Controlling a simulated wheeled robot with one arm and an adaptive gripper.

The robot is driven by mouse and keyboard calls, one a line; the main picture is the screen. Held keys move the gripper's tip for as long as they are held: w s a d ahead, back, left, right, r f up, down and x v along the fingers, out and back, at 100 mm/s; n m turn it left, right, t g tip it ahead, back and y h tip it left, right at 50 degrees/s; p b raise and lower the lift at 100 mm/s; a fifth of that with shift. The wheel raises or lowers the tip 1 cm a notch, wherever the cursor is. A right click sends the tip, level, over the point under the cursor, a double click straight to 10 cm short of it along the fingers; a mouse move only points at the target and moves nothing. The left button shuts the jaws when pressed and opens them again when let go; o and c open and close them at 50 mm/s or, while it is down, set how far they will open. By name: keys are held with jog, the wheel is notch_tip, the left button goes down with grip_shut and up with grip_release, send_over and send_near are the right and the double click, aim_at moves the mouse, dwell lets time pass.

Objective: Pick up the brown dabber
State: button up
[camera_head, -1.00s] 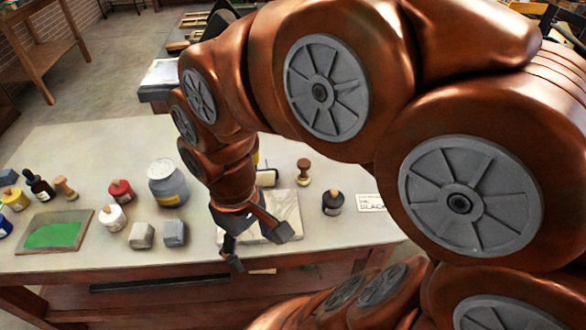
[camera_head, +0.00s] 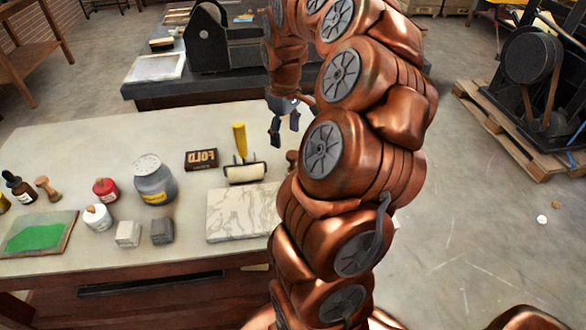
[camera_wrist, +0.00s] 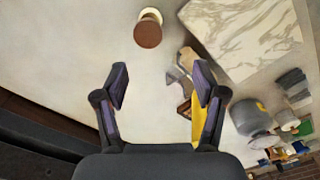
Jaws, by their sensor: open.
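The brown dabber (camera_head: 292,157) stands near the back right of the marble slab, mostly hidden behind my arm in the head view. In the wrist view the dabber (camera_wrist: 148,34) shows its round brown top and a pale base, beyond my fingertips and between their lines. My gripper (camera_head: 284,127) hangs over the far side of the table, behind the dabber. In the wrist view my gripper (camera_wrist: 161,84) is open with nothing between its fingers.
A marble slab (camera_head: 240,212), a roller with a yellow handle (camera_head: 240,140) and a FOLD block (camera_head: 201,159) lie close by. A grey jar (camera_head: 153,182), small bottles, grey blocks and a lighter wooden dabber (camera_head: 46,187) stand left. A dark press bench (camera_head: 215,90) stands behind the table.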

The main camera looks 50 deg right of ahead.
aim_at(293, 154)
jog(key=shift+s+d+f, duration=0.15)
jog(key=shift+d+f, duration=0.1)
jog(key=shift+d, duration=0.3)
jog(key=shift+s+d+f, duration=0.1)
jog(key=shift+d+f, duration=0.1)
jog(key=shift+d, duration=0.3)
jog(key=shift+f, duration=0.3)
jog(key=shift+s+a+f+p, duration=0.15)
jog(key=shift+f+p, duration=0.4)
jog(key=shift+f, duration=1.1)
jog(key=shift+s+a+f+p, duration=0.1)
jog(key=shift+s+f+p, duration=0.3)
jog(key=shift+f, duration=1.2)
jog(key=shift+w+f, duration=0.2)
jog(key=shift+f, duration=0.1)
jog(key=c, duration=1.2)
